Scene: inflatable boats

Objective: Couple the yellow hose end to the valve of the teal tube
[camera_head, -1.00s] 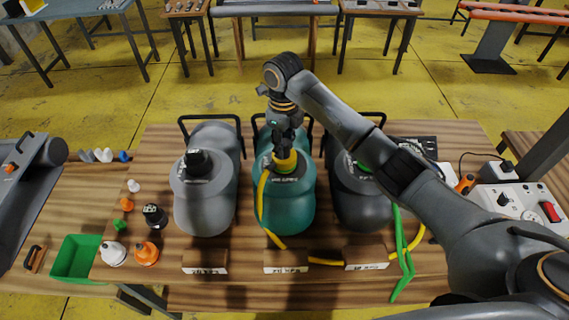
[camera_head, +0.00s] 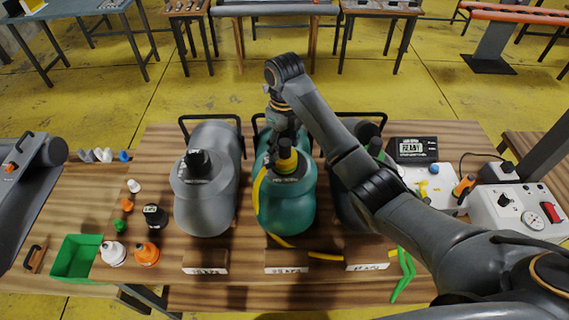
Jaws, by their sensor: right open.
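The teal tube (camera_head: 287,208) lies in the middle of the bench between a grey and a dark tube. The yellow hose end (camera_head: 287,161) sits on top of the teal tube's valve area, with a black part upright above it. How firmly it is seated cannot be told. The yellow hose (camera_head: 257,188) runs down the tube's left side to the bench. My right gripper (camera_head: 284,135) is open, just behind and above the hose end; its fingertips are partly hidden. Whether it touches the hose end is unclear. My left gripper is out of view.
The grey tube (camera_head: 203,206) stands left, the dark tube (camera_head: 345,207) right, partly behind my right arm. Loose caps and a green bin (camera_head: 76,258) are at left. A READY display (camera_head: 413,149) and a gauge box (camera_head: 525,208) are at right.

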